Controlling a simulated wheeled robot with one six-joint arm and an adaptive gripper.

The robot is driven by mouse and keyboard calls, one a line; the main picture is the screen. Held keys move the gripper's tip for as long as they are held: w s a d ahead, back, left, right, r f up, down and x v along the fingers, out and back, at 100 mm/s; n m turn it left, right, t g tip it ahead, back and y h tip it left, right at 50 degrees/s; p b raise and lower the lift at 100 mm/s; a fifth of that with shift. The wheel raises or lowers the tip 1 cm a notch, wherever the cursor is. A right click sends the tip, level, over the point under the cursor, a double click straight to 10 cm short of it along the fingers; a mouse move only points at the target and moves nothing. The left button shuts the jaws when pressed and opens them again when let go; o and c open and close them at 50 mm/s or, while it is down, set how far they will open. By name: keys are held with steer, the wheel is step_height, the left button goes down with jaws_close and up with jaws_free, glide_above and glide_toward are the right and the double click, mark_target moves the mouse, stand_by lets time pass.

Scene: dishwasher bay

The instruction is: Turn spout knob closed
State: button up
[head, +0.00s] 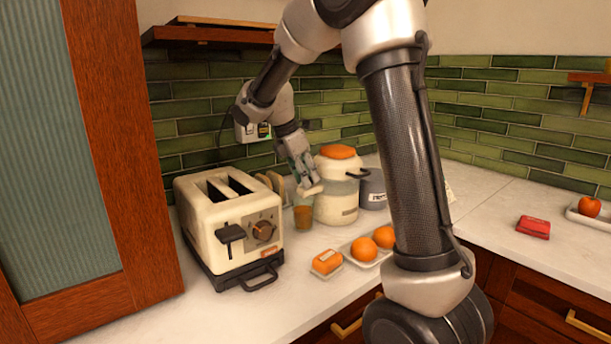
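A cream, rounded dispenser-like jar (337,203) with an orange lid (338,152) and a dark side handle stands on the counter near the back wall. My gripper (308,187) reaches down at the left side of this jar, close to it. Whether it touches the jar, and whether its fingers are open or shut, I cannot tell at this size. The spout knob cannot be made out; my gripper covers that side of the jar. A small amber cup (303,216) stands just below my gripper.
A cream toaster (229,215) with a dial stands left of the cup. A grey pot (374,190) sits right of the jar. Oranges (364,249) on a tray and an orange-topped block (326,262) lie in front. A red packet (533,227) lies on the right counter.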

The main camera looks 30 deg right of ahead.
steer(key=c, duration=0.4)
steer(key=m+g, duration=0.1)
steer(key=m, duration=0.2)
steer(key=shift+w, duration=0.1)
steer(key=o, duration=1.1)
steer(key=shift+c, duration=0.2)
steer(key=v, duration=1.2)
